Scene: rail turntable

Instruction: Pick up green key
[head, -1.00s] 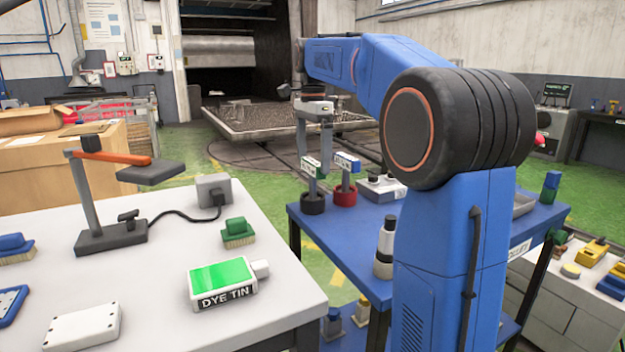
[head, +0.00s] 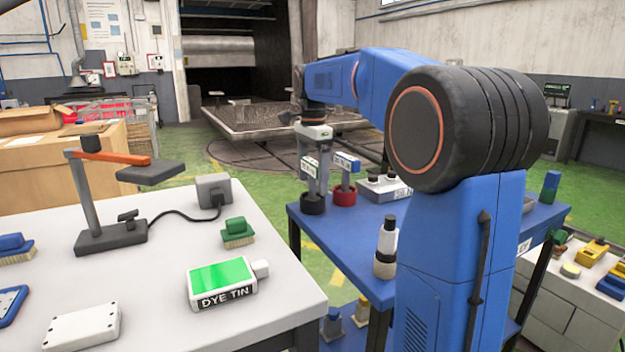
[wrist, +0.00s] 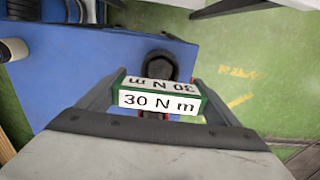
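The green key has a green head with white "30 N m" labels and stands upright in a dark round holder. It shows in the head view (head: 311,166) and in the wrist view (wrist: 160,99). My gripper (head: 314,178) is lowered over the key from above. In the wrist view my gripper's fingers (wrist: 160,84) are apart, one on each side of the green head. Whether they touch it is hard to tell. The key's lower part is hidden beneath its head in the wrist view.
A blue-labelled key (head: 347,163) in a red holder (head: 343,196) stands close to the right on the blue table (head: 340,237). A box with knobs (head: 384,187) and a black-and-white bottle (head: 386,250) are also there. A pale workbench (head: 150,275) stands at the left.

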